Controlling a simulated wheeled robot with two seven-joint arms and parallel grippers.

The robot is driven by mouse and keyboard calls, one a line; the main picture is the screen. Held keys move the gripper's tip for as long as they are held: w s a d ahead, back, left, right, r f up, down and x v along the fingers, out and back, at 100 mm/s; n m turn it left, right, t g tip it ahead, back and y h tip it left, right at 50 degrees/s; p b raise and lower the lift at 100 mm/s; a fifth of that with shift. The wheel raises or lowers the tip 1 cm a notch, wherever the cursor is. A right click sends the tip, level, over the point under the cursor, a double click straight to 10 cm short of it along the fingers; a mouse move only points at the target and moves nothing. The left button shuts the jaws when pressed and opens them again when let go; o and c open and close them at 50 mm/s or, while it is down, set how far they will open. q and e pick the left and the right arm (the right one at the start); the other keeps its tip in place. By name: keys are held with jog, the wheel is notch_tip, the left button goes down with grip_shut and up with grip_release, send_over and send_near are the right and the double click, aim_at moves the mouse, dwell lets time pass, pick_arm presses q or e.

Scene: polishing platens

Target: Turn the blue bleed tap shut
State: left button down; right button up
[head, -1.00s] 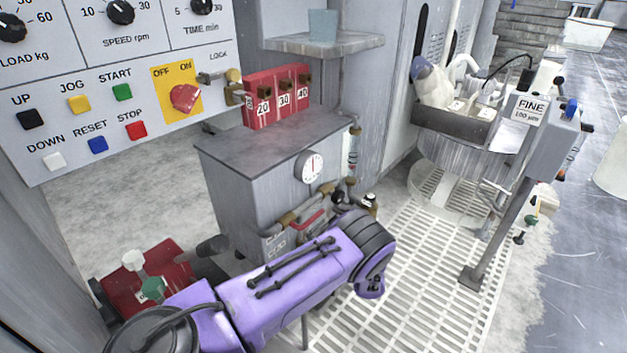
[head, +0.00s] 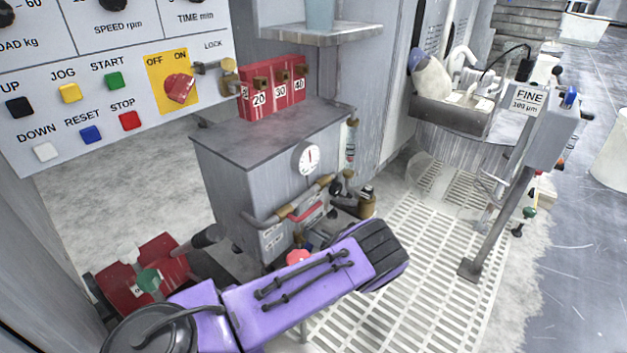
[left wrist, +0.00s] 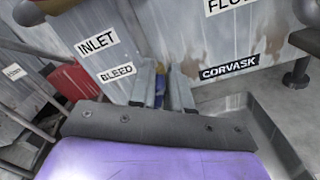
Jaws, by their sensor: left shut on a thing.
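The blue bleed tap (left wrist: 160,86) shows in the left wrist view, with brass behind it, just right of the BLEED label (left wrist: 116,72) on the grey cabinet. My left gripper (left wrist: 162,92) has one finger on each side of the tap and is shut on it. The fingers cover part of the tap, so its exact angle is hard to tell. In the head view my purple left wrist reaches low in front of the grey cabinet (head: 235,190) and hides the fingers. My right gripper is not in view.
A brass pipe with a red handle (head: 306,212) runs along the cabinet front, below a round gauge (head: 309,160). A red knob (head: 297,257) is close behind my wrist. A brass fitting (head: 367,203) stands to the right. The white floor grating (head: 410,270) is open.

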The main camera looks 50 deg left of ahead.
pick_arm(q)
jog(key=shift+f+m, duration=0.1)
jog(key=shift+m, duration=0.3)
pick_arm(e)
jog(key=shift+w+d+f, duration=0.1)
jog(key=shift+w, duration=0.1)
pick_arm(q)
jog(key=c, duration=1.2)
grip_release()
jog(key=shift+o, duration=0.2)
jog(key=d, duration=0.3)
jog(key=w+d+p, duration=0.1)
jog(key=d, duration=0.2)
jog(key=d+p, duration=0.1)
jog(key=d, duration=0.3)
jog(key=shift+w, duration=0.15)
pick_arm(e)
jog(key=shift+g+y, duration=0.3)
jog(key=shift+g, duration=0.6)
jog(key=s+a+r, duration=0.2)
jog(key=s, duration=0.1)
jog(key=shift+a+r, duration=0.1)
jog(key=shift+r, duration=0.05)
pick_arm(q)
jog(key=shift+d, duration=0.25)
jog(key=shift+c, duration=0.3)
